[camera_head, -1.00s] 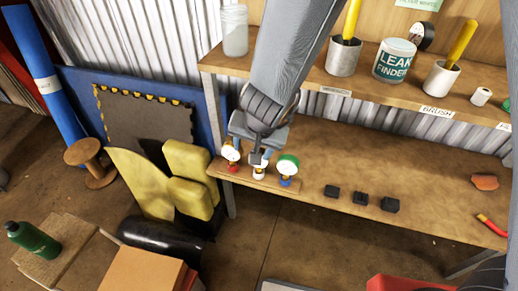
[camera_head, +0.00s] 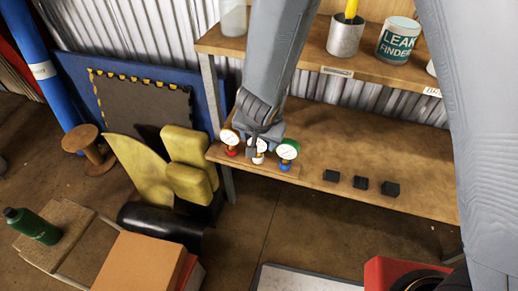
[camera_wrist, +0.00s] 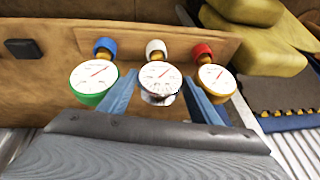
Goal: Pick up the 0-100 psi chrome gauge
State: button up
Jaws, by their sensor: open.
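Three round gauges stand in a row on a small wooden board. The chrome-rimmed gauge with a white fitting (camera_wrist: 159,78) is in the middle; its dial numbers are too small to read. It also shows in the head view (camera_head: 258,148), partly hidden by my gripper. A green-rimmed gauge with a blue fitting (camera_wrist: 93,79) is left of it in the wrist view, and a brass-coloured gauge with a red fitting (camera_wrist: 216,78) is right. My gripper (camera_wrist: 160,84) is open, its blue fingers on either side of the chrome gauge. Contact cannot be told.
The gauges' board (camera_head: 271,169) sits at the left end of a wooden shelf (camera_head: 390,150). Several black blocks (camera_head: 361,183) lie to its right. An upper shelf (camera_head: 300,62) holds a metal cup (camera_head: 345,37) and a leak finder tub (camera_head: 397,40). Yellow pads (camera_head: 190,160) stand at left.

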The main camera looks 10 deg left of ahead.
aim_at(258, 145)
jog(key=b+x, duration=0.3)
jog(key=x, duration=0.2)
jog(key=shift+f, duration=0.1)
jog(key=c, duration=0.8)
